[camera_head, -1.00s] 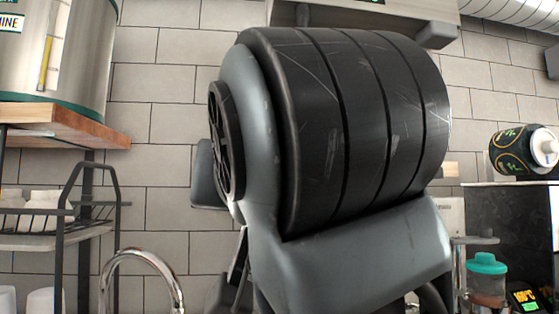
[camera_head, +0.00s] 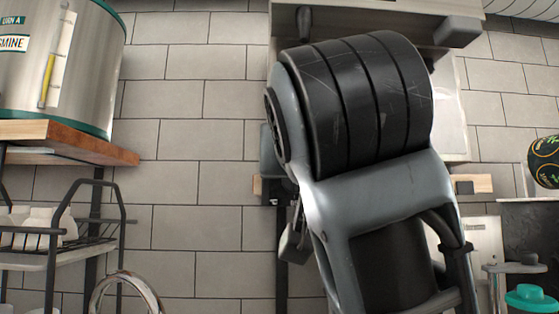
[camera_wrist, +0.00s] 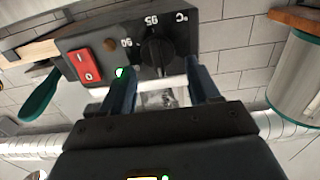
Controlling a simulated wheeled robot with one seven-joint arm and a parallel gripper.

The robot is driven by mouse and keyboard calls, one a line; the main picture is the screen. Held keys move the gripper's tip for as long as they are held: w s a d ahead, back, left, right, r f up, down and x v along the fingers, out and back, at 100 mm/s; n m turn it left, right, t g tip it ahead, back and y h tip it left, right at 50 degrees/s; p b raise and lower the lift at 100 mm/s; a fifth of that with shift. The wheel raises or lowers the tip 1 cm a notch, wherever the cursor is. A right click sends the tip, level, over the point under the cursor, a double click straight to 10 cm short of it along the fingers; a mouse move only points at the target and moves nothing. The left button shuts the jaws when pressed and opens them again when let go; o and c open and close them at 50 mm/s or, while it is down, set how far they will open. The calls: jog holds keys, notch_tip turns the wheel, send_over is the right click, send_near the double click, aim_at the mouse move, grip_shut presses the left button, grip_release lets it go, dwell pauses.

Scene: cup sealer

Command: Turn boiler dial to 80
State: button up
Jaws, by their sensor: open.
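The boiler's black control box (camera_wrist: 205,38) shows at the top of the wrist view, tilted. It carries a round black dial (camera_wrist: 157,52) with white marks around it, including 90, 95 and °C; the dial's exact setting is too small to tell. A red rocker switch (camera_wrist: 85,66) and a small green light (camera_wrist: 120,72) are to its left. My gripper (camera_wrist: 162,84) is open, its two dark fingers apart on either side below the dial. I cannot tell whether they touch it. In the head view my arm hides the gripper and dial.
A metal urn (camera_head: 45,60) stands on a wooden shelf (camera_head: 70,139) at the left, above a dark rack (camera_head: 110,222). A curved metal tap (camera_head: 125,282) is below. A teal-lidded container (camera_head: 531,298) stands at lower right.

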jog(key=shift+w, duration=0.1)
jog(key=shift+c, duration=0.4)
jog(key=c, duration=0.9)
jog(key=m, duration=0.4)
jog(key=d+m, duration=0.1)
jog(key=m, duration=0.2)
jog(key=f+m+b, duration=0.1)
jog(key=m, duration=0.3)
jog(key=shift+d+m, duration=0.25)
jog(key=shift+m, duration=0.05)
